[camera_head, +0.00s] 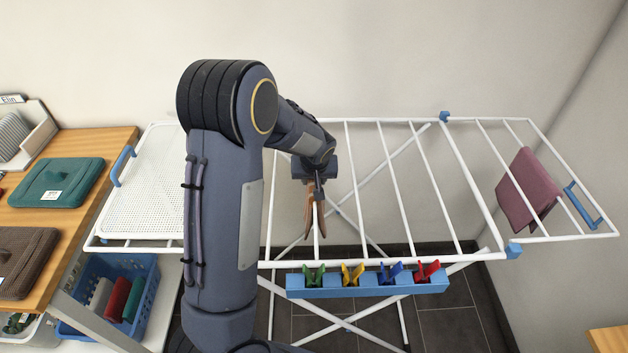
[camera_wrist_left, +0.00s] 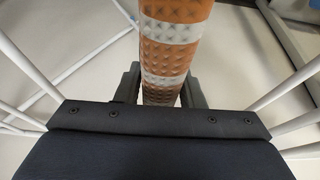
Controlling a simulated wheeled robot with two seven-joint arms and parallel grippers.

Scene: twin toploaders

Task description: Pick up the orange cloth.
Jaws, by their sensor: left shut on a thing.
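The orange cloth (camera_head: 310,222) hangs at a bar in the middle of the drying rack in the head view, seen nearly edge-on. In the left wrist view the cloth (camera_wrist_left: 168,52) is orange with pale stripes and a dimpled weave, and it runs between the two dark fingers. My left gripper (camera_head: 318,188) is above that bar, shut on the upper part of the cloth. Whether the cloth still touches the bar is unclear. My right gripper is not in view.
The white drying rack (camera_head: 481,205) has a blue clip rail (camera_head: 367,288) with coloured pegs at its front and a mauve cloth (camera_head: 527,190) on its right wing. A wooden counter (camera_head: 112,152) with folded towels and a blue basket (camera_head: 146,274) are at left.

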